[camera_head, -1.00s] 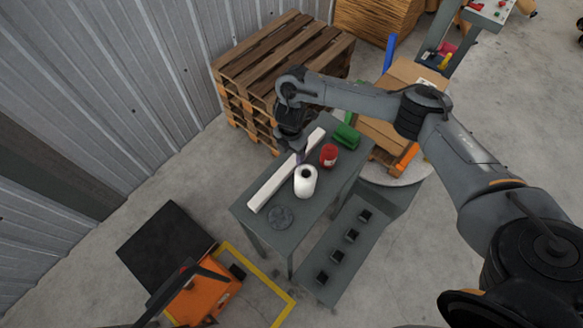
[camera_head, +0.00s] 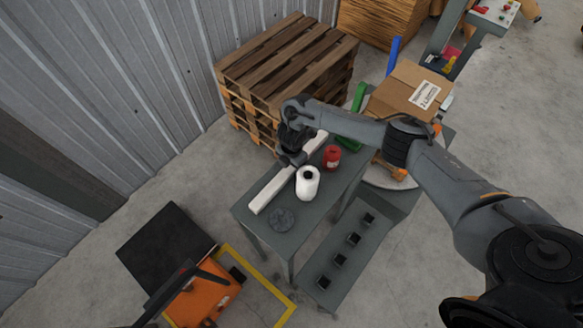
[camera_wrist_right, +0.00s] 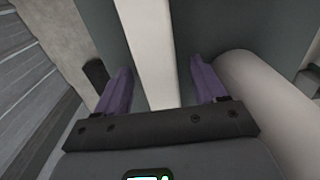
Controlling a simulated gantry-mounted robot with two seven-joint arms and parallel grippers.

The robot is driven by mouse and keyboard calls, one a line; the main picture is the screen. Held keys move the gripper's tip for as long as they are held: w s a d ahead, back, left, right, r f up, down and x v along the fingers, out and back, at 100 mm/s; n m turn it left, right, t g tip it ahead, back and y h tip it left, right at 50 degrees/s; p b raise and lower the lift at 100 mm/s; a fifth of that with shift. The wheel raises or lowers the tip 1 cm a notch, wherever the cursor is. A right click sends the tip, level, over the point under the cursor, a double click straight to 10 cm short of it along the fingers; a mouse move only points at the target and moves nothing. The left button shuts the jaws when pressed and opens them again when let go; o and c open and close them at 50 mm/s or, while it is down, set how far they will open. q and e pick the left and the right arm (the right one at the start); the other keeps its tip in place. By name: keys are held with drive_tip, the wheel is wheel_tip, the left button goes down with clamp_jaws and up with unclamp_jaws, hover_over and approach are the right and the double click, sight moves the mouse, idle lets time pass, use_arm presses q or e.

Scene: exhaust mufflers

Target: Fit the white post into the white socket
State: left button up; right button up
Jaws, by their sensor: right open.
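A long white bar (camera_head: 270,191), which could be the white post, lies flat along the table. Beside it stands an upright white cylinder (camera_head: 308,187) with a dark hole in its top, perhaps the white socket. My right gripper (camera_head: 293,160) is over the bar and hides part of it. In the right wrist view, the open purple fingers (camera_wrist_right: 161,68) stand on either side of the white bar (camera_wrist_right: 150,45), with gaps visible. The white cylinder (camera_wrist_right: 265,105) is close beside the right-hand finger, partly behind it. My left gripper is not in view.
A red canister (camera_head: 332,157) stands beyond the cylinder on the grey table (camera_head: 250,219). A dark round disc (camera_head: 281,219) lies at its near end. A wooden pallet stack (camera_head: 285,65) is behind, and a cardboard box (camera_head: 408,88) is to the right.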

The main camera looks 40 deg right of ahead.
drive_tip(key=shift+f, duration=0.1)
drive_tip(key=c, duration=1.1)
